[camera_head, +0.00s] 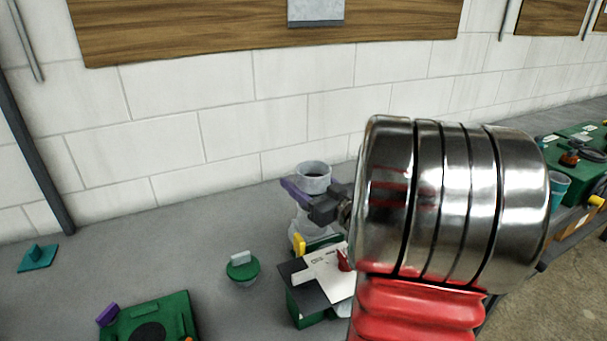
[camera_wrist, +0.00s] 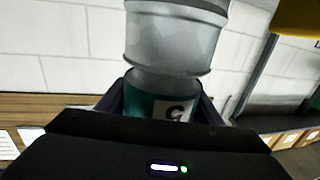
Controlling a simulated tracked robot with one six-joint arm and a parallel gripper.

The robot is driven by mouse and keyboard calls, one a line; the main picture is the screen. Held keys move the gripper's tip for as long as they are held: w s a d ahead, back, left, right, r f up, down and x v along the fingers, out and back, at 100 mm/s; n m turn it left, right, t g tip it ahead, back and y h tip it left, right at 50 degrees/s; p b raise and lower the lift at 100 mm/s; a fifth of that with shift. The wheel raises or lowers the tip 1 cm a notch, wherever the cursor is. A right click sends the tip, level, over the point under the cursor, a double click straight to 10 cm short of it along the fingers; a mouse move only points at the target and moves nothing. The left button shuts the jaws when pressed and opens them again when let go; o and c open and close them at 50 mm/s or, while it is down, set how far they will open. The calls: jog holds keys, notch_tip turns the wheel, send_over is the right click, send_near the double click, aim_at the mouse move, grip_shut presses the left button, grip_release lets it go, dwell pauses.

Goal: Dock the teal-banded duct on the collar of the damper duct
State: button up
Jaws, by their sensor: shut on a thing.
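My gripper (camera_wrist: 162,98) is shut on the teal-banded duct (camera_wrist: 176,42), a pale grey ribbed cylinder. In the wrist view its teal band and a label with a dark "G" sit between the fingers. In the head view my gripper (camera_head: 310,197) is near the back of the bench, and the pale open end of the duct (camera_head: 313,173) points up above it. The band is hidden there. I cannot surely pick out the damper duct or its collar; a pale shape (camera_head: 302,222) lies below the gripper, and I cannot tell whether the held duct touches anything.
A green-and-black box (camera_head: 303,302) with a white sheet (camera_head: 325,272) and a yellow piece (camera_head: 299,244) stands below the gripper. Left are a green disc (camera_head: 242,267), a green fixture (camera_head: 180,310) and a teal piece (camera_head: 38,258). Bare bench lies between; a white block wall (camera_head: 200,130) stands behind.

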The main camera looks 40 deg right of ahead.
jog(key=shift+f, duration=0.45)
jog(key=shift+s+f, duration=0.1)
jog(key=shift+f, duration=0.4)
dwell(1.5)
jog(key=o, duration=0.9)
jog(key=shift+s, duration=0.15)
jog(key=shift+s+a, duration=0.2)
jog(key=shift+s, duration=2.5)
jog(key=shift+s+a, duration=0.2)
jog(key=shift+s, duration=2.45)
jog(key=shift+d, duration=0.1)
